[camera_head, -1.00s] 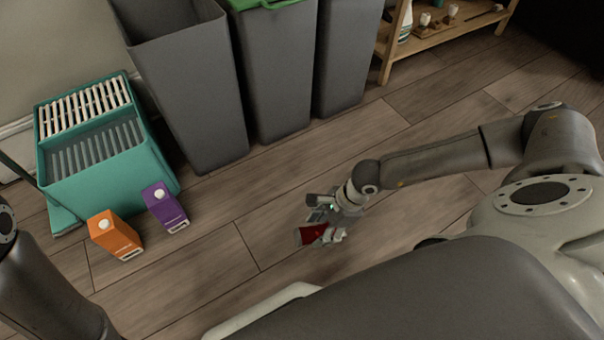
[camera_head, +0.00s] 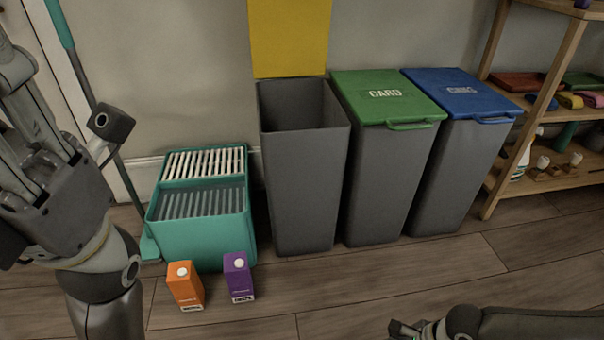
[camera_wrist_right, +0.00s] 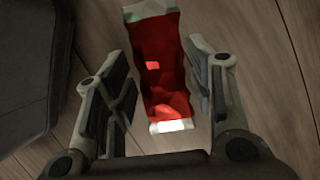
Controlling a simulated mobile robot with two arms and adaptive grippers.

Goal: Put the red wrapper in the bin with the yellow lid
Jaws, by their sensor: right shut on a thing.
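The red wrapper (camera_wrist_right: 160,65), crumpled with whitish ends, lies between the fingers of my right gripper (camera_wrist_right: 165,95) in the right wrist view. My right gripper is shut on it, above the wooden floor. In the head view only part of this gripper (camera_head: 405,330) shows at the bottom edge, and the wrapper is out of sight. The grey bin (camera_head: 305,175) has its yellow lid (camera_head: 290,38) raised upright against the wall, and its top is open. My left gripper (camera_head: 40,130) is raised at the left, its fingertips not clearly readable.
A green-lidded bin (camera_head: 385,160) and a blue-lidded bin (camera_head: 455,160) stand shut to the right. A teal mop bucket (camera_head: 205,228), an orange carton (camera_head: 185,286) and a purple carton (camera_head: 238,277) stand left. A wooden shelf (camera_head: 505,150) is at the right.

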